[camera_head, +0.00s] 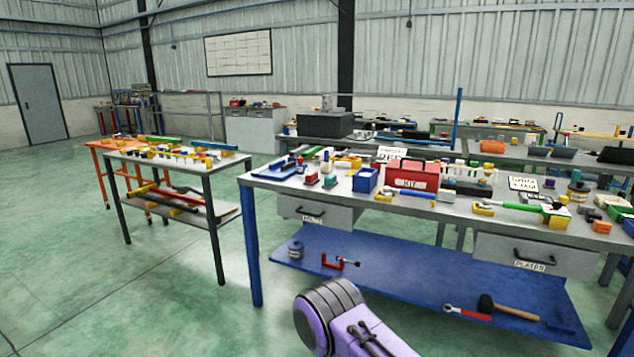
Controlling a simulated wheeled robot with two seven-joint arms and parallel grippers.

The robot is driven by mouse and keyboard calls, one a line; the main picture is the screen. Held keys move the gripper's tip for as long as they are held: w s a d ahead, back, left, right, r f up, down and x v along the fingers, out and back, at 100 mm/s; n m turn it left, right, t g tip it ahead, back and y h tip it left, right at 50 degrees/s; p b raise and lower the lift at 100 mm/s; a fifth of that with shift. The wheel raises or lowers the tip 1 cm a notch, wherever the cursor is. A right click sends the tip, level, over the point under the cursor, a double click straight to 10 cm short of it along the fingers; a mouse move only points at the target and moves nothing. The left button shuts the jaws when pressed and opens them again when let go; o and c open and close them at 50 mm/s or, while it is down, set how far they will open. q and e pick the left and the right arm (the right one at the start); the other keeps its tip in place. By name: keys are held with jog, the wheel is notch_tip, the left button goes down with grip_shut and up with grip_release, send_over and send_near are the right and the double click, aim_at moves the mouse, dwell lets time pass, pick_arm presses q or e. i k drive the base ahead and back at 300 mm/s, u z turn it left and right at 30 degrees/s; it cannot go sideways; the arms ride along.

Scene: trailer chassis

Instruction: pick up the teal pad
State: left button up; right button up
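A small teal block (330,181), which looks like the teal pad, sits on the near workbench top, left of the blue open box. It is small in this view, so its exact shape is hard to tell. A small red-based item (311,178) stands just left of it. Neither gripper shows; a purple and grey link of one of my arms is at the bottom centre, in front of the bench and well apart from the teal block.
The workbench (290,186) is crowded: a blue box (365,180), a red kit case (412,174), tools and blocks. A blue lower shelf (400,275) holds a red clamp and a hammer. A grey side table (205,165) stands left. Green floor (110,290) is open at the front left.

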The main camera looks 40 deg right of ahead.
aim_at(330, 181)
jog(key=u, duration=0.05)
jog(key=i, duration=1.5)
jog(key=z, duration=0.55)
jog(key=i, duration=0.85)
jog(key=z, duration=1.4)
jog(key=i, duration=0.75)
jog(key=z, duration=0.75)
